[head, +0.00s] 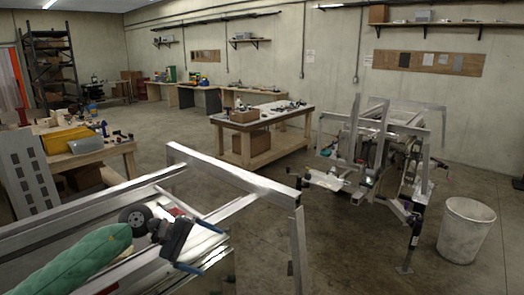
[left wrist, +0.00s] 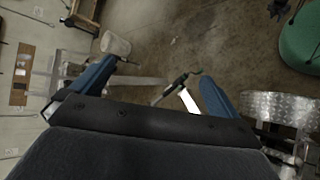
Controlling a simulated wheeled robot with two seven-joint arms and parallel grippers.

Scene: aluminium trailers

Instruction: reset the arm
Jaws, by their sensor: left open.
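My left gripper (head: 203,257) is at the lower left of the head view, above the near aluminium trailer frame (head: 232,172). Its two blue fingers show in the left wrist view, spread apart with an empty gap between them (left wrist: 157,72). The gripper is open and holds nothing. I cannot tell from the head view how far it is from the rails below it. My right gripper is not in view.
Another aluminium trailer frame (head: 425,128) stands at the right, beside a white bin (head: 466,230). A wooden workbench (head: 262,115) stands mid-room and another table (head: 118,149) at left. Concrete floor (head: 345,240) is clear between the trailers.

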